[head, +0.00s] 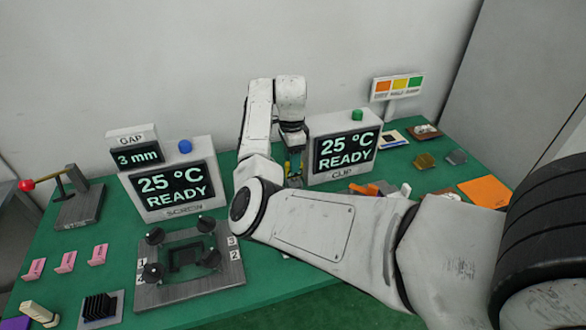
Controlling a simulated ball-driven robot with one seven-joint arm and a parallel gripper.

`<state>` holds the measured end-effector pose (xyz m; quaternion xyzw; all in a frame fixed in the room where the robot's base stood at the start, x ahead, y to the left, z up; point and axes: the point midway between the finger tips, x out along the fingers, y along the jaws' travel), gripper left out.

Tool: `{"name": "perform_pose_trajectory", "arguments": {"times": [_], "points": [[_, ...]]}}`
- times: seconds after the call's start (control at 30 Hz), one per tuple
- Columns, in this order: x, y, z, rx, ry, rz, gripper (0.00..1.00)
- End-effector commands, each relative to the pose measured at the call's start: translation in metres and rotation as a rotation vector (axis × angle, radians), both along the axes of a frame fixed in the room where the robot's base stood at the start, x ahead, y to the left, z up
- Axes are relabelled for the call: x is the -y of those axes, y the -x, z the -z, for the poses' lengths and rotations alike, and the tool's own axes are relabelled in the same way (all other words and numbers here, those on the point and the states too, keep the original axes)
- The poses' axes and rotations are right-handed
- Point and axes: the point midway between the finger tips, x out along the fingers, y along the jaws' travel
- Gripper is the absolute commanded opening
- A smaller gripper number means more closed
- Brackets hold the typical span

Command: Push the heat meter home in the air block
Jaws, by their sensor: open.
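My gripper (294,180) is small in the head view, pointing down between the two display boxes at the middle of the green table. It is open, and my own arm hides part of the table in front of it. A small yellow part (287,166) shows beside the fingers; I cannot tell whether it is the heat meter or whether it touches them. I cannot make out the air block for certain; the area under the gripper is mostly hidden.
Display boxes marked SCREW (170,192) and CLIP (345,152) flank the gripper. A four-knob metal fixture (190,291), a red-knobbed lever (77,208) and a black finned heat sink (99,307) stand at left. Orange parts (365,189) and an orange sheet (485,191) lie at right.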

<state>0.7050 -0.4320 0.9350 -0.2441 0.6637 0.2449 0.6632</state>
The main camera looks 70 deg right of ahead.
Motion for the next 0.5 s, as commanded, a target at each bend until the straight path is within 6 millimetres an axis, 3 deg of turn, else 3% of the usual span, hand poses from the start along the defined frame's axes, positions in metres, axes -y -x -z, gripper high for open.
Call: {"name": "perform_pose_trajectory", "arguments": {"times": [0.5], "points": [[0.000, 0.000, 0.055, -0.001, -0.001, 0.000, 0.53]]}}
